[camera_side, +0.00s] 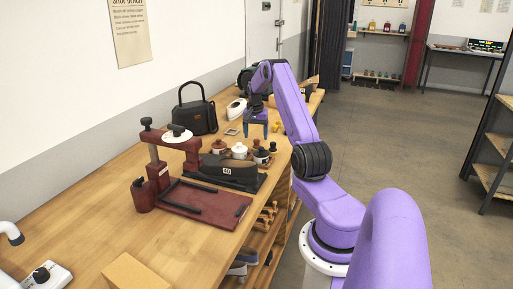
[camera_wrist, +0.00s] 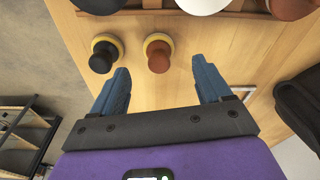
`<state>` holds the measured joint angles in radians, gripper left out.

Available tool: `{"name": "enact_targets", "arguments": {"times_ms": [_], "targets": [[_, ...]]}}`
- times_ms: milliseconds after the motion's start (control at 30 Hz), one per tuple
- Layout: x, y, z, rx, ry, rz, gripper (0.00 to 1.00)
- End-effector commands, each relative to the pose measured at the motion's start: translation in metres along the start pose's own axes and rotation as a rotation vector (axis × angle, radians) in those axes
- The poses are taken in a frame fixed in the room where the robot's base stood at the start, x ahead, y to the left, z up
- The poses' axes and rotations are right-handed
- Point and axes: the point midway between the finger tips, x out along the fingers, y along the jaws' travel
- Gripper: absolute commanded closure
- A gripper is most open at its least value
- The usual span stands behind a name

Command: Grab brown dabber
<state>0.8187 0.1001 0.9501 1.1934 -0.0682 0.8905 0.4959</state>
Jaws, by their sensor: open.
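The brown dabber (camera_wrist: 158,56), with a reddish-brown knob and a pale yellow pad rim, stands on the wooden table in the wrist view. My gripper (camera_wrist: 161,66) is open, its two blue fingers pointing toward the dabber. The dabber lies between the lines of the fingertips, slightly beyond them, and nothing is held. A black dabber (camera_wrist: 103,57) with a similar yellow rim stands just left of it, outside the left finger. In the side view my gripper (camera_side: 256,136) hangs over the table behind the jars; the brown dabber is not clearly distinguishable there.
Lidded jars, including a white one (camera_side: 239,151), stand in a row near the dabbers. A black bag (camera_side: 194,112) is at the wall side. A dark red press (camera_side: 205,203) and a black shoe-like form (camera_side: 225,173) are nearer the side camera. The table edge is close beside the black dabber.

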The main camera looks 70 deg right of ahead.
Motion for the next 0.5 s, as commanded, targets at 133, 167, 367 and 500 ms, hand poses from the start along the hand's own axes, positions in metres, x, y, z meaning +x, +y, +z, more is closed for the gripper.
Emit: {"name": "enact_targets", "arguments": {"times_ms": [133,167,367,500], "targets": [[0.017,0.001,0.000,0.000,-0.003,0.001,0.23],[0.021,0.001,0.000,0.000,-0.003,0.002,0.23],[0.046,0.002,-0.001,0.001,-0.001,0.001,0.23],[0.051,0.001,-0.001,0.000,0.000,0.000,0.23]]}}
